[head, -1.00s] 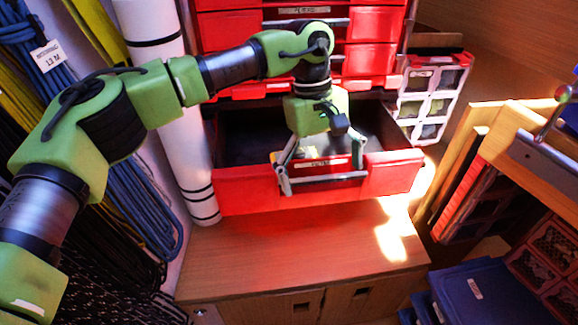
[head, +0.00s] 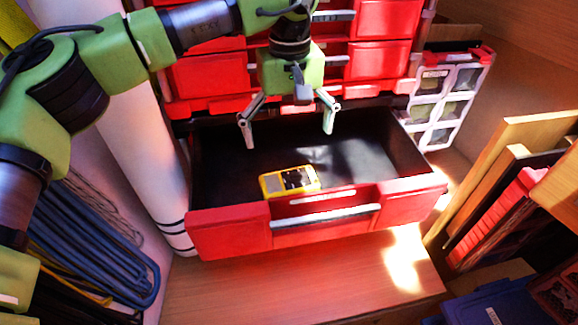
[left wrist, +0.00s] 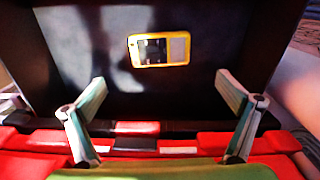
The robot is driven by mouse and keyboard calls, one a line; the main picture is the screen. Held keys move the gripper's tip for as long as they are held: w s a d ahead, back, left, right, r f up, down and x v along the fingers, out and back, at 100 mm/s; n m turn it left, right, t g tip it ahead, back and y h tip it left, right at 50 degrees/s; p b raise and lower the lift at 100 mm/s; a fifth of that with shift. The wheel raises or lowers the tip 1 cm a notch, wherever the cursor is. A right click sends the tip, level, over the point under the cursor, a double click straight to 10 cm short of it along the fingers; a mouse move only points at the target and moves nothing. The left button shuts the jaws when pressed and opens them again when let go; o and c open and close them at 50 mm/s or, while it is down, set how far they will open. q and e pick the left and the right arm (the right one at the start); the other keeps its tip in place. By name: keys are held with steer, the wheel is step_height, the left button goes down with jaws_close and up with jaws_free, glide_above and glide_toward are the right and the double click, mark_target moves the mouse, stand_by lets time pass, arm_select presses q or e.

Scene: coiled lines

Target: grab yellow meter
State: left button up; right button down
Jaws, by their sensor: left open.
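The yellow meter (head: 289,181) lies in the open red drawer (head: 229,233), near its front wall and left of the drawer's middle. It has a dark face and shows whole in the left wrist view (left wrist: 159,49). My left gripper (head: 290,138) is open and empty above the drawer, behind and higher than the meter in the head view. In the left wrist view its two fingers (left wrist: 160,95) stand wide apart, with the meter beyond them and between their lines. My right gripper is not in view.
More red drawers (head: 381,60) stand shut above the open one. A white roll (head: 140,140) stands close at the left. A rack of clear bins (head: 447,100) and wooden boards (head: 500,170) are at the right. The wooden top (head: 330,285) in front is bare.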

arm_select(q)
glide_above(288, 180)
step_height(288, 180, down, 8)
steer(key=shift+w+f+b, duration=0.1)
steer(key=shift+w+b, duration=0.05)
steer(key=shift+b, duration=0.2)
step_height(288, 180, down, 5)
steer(key=shift+r, duration=0.2)
steer(key=shift+f, duration=0.35)
steer(key=c, duration=1)
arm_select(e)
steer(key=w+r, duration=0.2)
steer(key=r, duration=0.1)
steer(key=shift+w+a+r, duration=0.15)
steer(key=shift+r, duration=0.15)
